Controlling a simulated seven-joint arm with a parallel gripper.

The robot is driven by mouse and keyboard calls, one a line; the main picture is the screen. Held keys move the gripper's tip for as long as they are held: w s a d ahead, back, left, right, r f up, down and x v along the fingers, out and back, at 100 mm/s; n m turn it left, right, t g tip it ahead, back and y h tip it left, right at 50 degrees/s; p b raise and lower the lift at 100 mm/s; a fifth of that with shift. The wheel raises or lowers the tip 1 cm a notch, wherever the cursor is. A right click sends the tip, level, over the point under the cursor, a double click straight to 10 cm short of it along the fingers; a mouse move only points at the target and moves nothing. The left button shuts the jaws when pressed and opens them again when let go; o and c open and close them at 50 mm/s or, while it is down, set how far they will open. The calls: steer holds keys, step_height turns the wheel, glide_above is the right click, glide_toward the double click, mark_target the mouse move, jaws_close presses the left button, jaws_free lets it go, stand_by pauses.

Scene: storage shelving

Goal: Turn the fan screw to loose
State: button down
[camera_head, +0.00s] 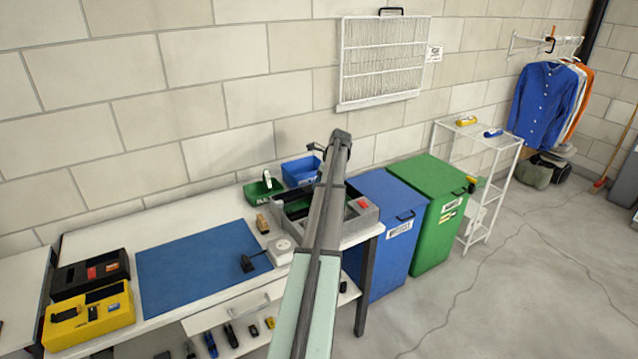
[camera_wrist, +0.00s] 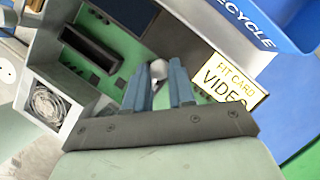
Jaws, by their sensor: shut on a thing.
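In the wrist view my gripper (camera_wrist: 163,72) points into an open grey computer case (camera_wrist: 88,22) with a green board (camera_wrist: 122,50). Its two blue-grey fingers are closed around a pale round knob (camera_wrist: 158,69) at their tips. This looks like a screw head, but I cannot tell for certain that it is the fan screw. A square fan (camera_wrist: 48,102) with a grey frame sits at the left of the case, apart from the fingers. In the head view the case (camera_head: 364,226) stands on the workbench, and my arm hides the gripper and part of the case.
In the wrist view a yellow card sign (camera_wrist: 228,82) and a blue recycle bin (camera_wrist: 296,20) lie to the right. In the head view a blue mat (camera_head: 195,268) and a white box (camera_head: 281,252) are on the bench. Blue (camera_head: 385,200) and green (camera_head: 428,240) bins stand right.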

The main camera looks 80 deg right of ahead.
steer(key=n, duration=0.1)
steer(key=n+y, duration=0.1)
steer(key=n, duration=0.1)
steer(key=shift+d, duration=0.25)
steer(key=shift+w+d+n+g+y, duration=0.15)
steer(key=shift+n+g+y, duration=0.45)
steer(key=shift+n, duration=1.55)
steer(key=shift+w+n+g+y, duration=0.1)
steer(key=shift+n+g+y, duration=0.5)
steer(key=shift+n, duration=1.6)
steer(key=shift+w+d+n+g+y, duration=0.15)
steer(key=shift+n+g+y, duration=0.45)
steer(key=shift+n, duration=1.55)
steer(key=c, duration=0.9)
jaws_free()
steer(key=shift+c, duration=0.2)
steer(key=shift+r, duration=0.1)
